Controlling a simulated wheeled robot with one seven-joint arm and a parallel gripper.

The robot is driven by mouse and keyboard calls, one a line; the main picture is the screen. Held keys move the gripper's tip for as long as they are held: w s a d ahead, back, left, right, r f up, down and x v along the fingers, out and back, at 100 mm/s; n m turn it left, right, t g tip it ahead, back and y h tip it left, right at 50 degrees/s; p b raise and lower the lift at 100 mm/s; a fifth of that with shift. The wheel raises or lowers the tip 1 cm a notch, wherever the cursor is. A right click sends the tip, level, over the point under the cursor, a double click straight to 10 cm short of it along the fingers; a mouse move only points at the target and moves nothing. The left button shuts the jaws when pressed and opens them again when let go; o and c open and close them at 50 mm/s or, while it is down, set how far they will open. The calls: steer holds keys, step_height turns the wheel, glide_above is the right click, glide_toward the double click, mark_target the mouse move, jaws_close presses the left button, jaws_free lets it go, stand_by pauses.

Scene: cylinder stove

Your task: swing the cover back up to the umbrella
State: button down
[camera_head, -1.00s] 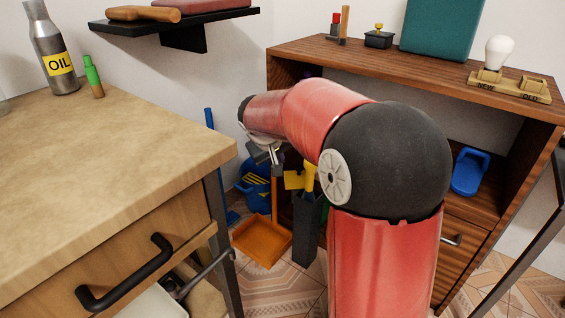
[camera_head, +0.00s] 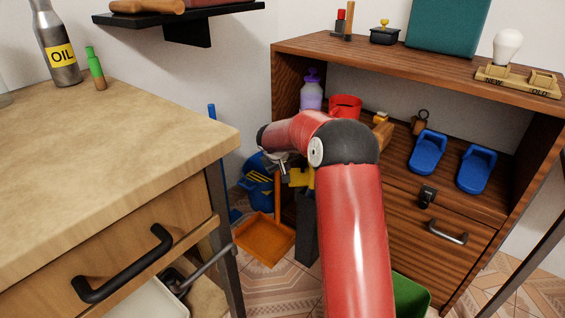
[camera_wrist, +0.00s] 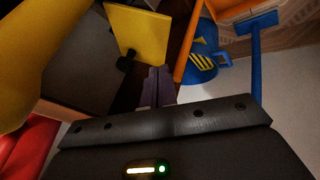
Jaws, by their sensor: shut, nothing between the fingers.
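A yellow square plate (camera_head: 299,177), which looks like the cover, is by the top of a tall dark stand (camera_head: 306,232). In the wrist view the yellow plate (camera_wrist: 140,36) is tilted, close beyond my fingertips, with a dark hinge-like piece at its lower edge. A large yellow shape (camera_wrist: 22,55) at the left of that view may be the umbrella; I cannot tell surely. My gripper (camera_head: 285,172) is shut and empty beside the plate. Its fingers (camera_wrist: 157,84) show together in the wrist view; whether they touch the plate is unclear. My arm hides part of the stand.
An orange dustpan (camera_head: 265,242), a blue bucket (camera_head: 255,186) and a blue-handled broom (camera_head: 212,135) are close left of the stand. The wooden table (camera_head: 120,150) is at the left. The brown cabinet (camera_head: 420,62) stands behind my arm at the right.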

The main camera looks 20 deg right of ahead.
mark_target(299, 176)
steer(key=d, duration=0.2)
steer(key=shift+w+d+f, duration=0.15)
steer(key=shift+w+d, duration=0.15)
steer(key=shift+d, duration=0.05)
steer(key=shift+w+d+f, duration=0.1)
steer(key=shift+w+d, duration=0.05)
steer(key=shift+d, duration=0.45)
steer(key=shift+d+f+m+b, duration=0.15)
steer(key=shift+d+m+b, duration=0.15)
steer(key=shift+m, duration=0.1)
steer(key=shift+d+m+g+h, duration=0.3)
steer(key=shift+d+m+h, duration=0.1)
steer(key=shift+a, duration=0.1)
